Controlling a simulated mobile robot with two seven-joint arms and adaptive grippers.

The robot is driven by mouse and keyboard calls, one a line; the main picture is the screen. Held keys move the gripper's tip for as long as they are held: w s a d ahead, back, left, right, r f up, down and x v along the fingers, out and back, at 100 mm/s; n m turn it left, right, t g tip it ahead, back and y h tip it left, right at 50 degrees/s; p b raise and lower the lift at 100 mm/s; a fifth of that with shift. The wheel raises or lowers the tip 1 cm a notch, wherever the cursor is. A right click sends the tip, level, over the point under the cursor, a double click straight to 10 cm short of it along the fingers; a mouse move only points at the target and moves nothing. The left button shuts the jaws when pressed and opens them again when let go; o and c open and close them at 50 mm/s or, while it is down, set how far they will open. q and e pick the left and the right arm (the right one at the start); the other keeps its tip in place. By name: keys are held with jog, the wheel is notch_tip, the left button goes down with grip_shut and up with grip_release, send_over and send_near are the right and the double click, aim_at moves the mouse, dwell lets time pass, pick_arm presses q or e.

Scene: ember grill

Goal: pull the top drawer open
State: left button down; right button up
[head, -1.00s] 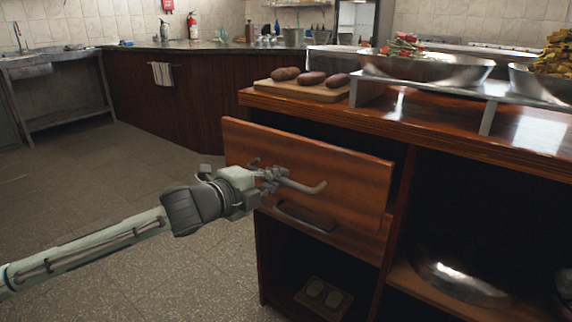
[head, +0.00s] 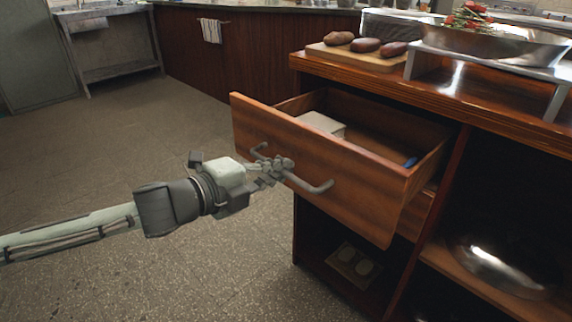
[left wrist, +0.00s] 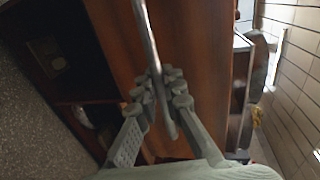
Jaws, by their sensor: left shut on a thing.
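The top drawer (head: 345,178) of the wooden counter stands well open in the head view. Inside it lie a pale box-like object (head: 322,124) and a small blue item (head: 411,162). Its front bears a grey bar handle (head: 310,186). My left gripper (head: 280,170) is shut on the handle, near the middle of the bar. The left wrist view shows the handle (left wrist: 146,40) running between the fingers (left wrist: 160,98), with the drawer front behind. My right gripper is in neither view.
A cutting board (head: 352,57) with brown, potato-like items and a metal rack (head: 490,62) with a bowl (head: 490,42) stand on the counter top. Open shelves lie below, one with a metal bowl (head: 497,272). The floor (head: 130,130) left of the drawer is clear.

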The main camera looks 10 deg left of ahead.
pick_arm(q)
jog(key=c, duration=1.6)
grip_release()
jog(key=shift+v, duration=5.95)
